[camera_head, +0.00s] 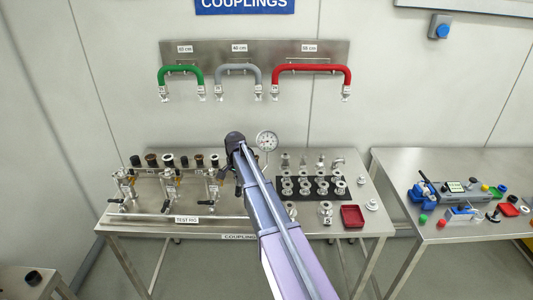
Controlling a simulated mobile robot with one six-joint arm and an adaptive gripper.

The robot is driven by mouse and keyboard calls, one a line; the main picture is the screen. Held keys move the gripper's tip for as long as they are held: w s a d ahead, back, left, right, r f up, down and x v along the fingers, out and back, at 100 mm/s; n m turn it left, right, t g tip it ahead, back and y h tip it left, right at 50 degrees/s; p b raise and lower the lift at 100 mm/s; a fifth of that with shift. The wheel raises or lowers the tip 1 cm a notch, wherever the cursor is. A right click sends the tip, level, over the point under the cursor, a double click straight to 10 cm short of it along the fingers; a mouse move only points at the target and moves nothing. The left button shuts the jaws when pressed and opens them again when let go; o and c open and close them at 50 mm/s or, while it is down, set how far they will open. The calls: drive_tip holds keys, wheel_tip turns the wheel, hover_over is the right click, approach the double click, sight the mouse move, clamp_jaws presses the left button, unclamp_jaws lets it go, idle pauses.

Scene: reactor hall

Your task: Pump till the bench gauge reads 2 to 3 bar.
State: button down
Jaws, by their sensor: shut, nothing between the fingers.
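The bench gauge (267,141) is a round white dial on a thin stem at the back middle of the steel bench (118,222). Its needle is too small to read. My arm comes up from the bottom of the picture and ends just left of the gauge. My gripper (238,188) points down beside the arm, partly hidden by it; it is shut and holds nothing that I can see. The test rig (168,207) stands left of it, with several valve fittings and black handles. I cannot make out a pump; my arm covers the bench's middle.
Several metal couplings stand on a black mat (313,195) right of my arm, with a red tray (352,216) nearby. Green (181,69), grey (238,69) and red (311,68) hoses hang on the wall. A second table (465,235) at right holds instruments and small coloured parts.

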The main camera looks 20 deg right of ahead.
drive_tip(key=shift+f+b, duration=1.3)
drive_tip(key=shift+f, duration=0.25)
wheel_tip(320, 180, up, 7)
drive_tip(key=p, duration=0.7)
drive_tip(key=shift+r, duration=0.1)
idle(2.0)
drive_tip(key=shift+f, duration=0.2)
idle(0.7)
drive_tip(key=shift+r, duration=0.2)
idle(2.1)
